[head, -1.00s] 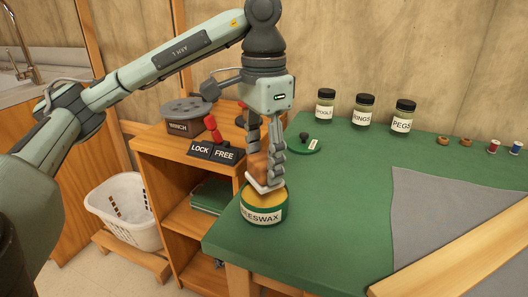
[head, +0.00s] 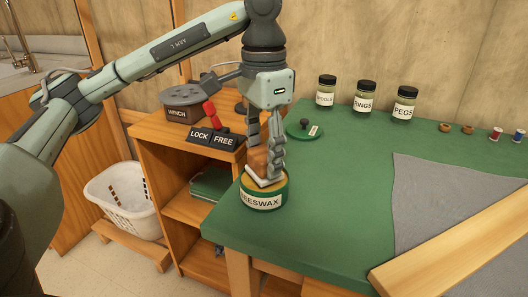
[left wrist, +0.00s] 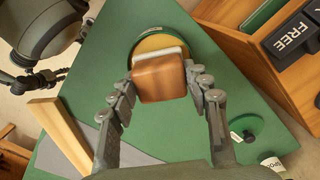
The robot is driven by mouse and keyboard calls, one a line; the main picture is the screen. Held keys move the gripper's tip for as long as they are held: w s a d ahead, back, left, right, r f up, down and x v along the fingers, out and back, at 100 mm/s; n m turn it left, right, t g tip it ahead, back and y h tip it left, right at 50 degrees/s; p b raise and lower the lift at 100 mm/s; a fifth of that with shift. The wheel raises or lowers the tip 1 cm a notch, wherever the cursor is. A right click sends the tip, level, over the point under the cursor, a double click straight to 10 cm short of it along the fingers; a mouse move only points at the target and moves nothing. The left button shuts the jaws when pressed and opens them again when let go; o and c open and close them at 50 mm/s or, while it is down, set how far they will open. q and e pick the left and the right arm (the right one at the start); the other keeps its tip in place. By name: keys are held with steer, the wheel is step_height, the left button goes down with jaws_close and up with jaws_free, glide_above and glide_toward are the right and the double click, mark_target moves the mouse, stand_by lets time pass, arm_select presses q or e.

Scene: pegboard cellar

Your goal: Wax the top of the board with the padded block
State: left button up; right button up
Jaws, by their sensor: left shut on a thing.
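My left gripper (head: 266,166) is shut on the brown padded block (head: 257,161), over the front left corner of the green bench. The block's pale pad (head: 261,180) faces down into the open beeswax tin (head: 264,201) and seems to touch the yellow wax. The left wrist view shows the block (left wrist: 158,80) between both fingers, with the tin (left wrist: 136,42) beneath and partly hidden. The wooden board (head: 455,245) lies at the lower right, partly out of frame.
The tin's green lid (head: 304,130) lies behind the tin. Several labelled jars (head: 364,97) and small spools (head: 496,134) line the back. A grey cloth (head: 430,190) lies by the board. A shelf with a winch (head: 185,107) and lock lever (head: 212,112) stands left.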

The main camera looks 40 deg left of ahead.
mark_target(264, 152)
arm_select(q)
steer(key=shift+f+b, duration=0.5)
steer(key=shift+b, duration=0.05)
stand_by(0.5)
stand_by(1.7)
step_height(264, 152, up, 3)
steer(key=shift+r+p, duration=0.1)
steer(key=shift+p, duration=0.85)
steer(key=shift+r+p, duration=0.95)
steer(key=shift+p, duration=0.05)
steer(key=shift+r, duration=0.95)
